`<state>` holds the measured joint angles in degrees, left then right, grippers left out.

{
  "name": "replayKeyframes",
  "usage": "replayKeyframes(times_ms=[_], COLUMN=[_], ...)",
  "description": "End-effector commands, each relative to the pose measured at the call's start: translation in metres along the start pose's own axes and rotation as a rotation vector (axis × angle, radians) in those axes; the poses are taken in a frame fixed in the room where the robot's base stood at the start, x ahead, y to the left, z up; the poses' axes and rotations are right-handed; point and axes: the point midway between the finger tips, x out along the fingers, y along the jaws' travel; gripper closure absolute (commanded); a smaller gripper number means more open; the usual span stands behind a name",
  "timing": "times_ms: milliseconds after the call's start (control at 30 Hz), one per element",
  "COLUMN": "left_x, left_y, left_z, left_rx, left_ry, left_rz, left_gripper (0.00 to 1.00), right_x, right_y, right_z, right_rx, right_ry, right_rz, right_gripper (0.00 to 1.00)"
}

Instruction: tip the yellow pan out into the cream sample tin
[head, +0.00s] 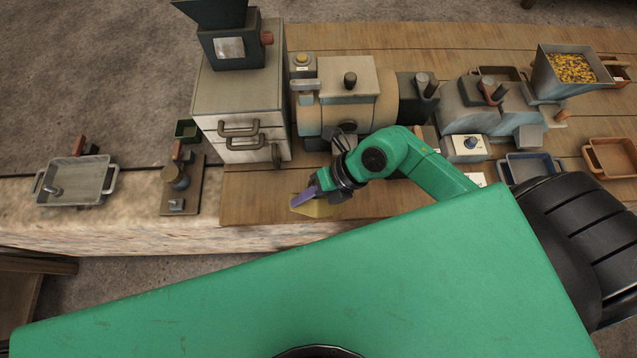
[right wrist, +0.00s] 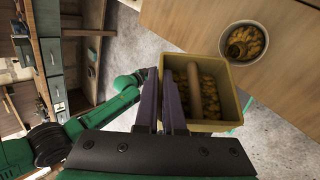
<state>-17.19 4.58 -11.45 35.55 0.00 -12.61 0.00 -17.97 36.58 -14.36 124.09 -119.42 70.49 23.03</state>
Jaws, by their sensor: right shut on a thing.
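The yellow pan (right wrist: 234,104) is in my right gripper (right wrist: 165,78), whose purple fingers are shut at its near side. Yellow-brown pieces lie in the pan, and a brown bar crosses its opening. In the head view only part of the pan (head: 318,209) shows, below my right gripper (head: 306,196) at the table's front edge. How far the pan is tilted is not clear. The round cream sample tin (right wrist: 223,40) stands on wood near the pan in the right wrist view and holds similar yellow-brown pieces. I cannot make it out in the head view. My left gripper is not visible.
A drawer cabinet (head: 240,105) stands left of the right gripper, with machines (head: 345,95) behind it. A grey two-handled tray (head: 75,181) is at far left. A hopper of yellow pieces (head: 570,75) stands at back right. Bare wood (head: 255,195) lies left of the gripper.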

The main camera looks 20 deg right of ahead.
Motion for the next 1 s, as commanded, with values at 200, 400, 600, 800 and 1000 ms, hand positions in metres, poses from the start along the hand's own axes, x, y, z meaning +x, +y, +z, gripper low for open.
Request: replayKeyframes(times_ms=[200, 400, 600, 800, 1000], left_x=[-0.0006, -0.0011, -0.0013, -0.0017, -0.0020], left_y=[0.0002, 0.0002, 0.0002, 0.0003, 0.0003], left_z=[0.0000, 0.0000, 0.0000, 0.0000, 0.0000], left_rx=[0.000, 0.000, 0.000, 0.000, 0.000], left_ry=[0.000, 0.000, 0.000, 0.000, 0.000], left_rz=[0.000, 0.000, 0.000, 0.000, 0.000], left_gripper=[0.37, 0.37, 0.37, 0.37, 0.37], right_x=[-0.0013, -0.0023, -0.0031, -0.0043, -0.0050], right_y=[0.0004, 0.0005, 0.0002, 0.0006, 0.0003], right_z=[0.0022, 0.0038, 0.0056, 0.0072, 0.0093], right_rx=[0.015, 0.029, 0.043, 0.055, 0.070], right_ry=[0.015, 0.031, 0.047, 0.062, 0.077], right_rz=[0.009, 0.016, 0.023, 0.032, 0.039], right_gripper=[1.00, 1.00, 1.00, 1.00, 1.00])
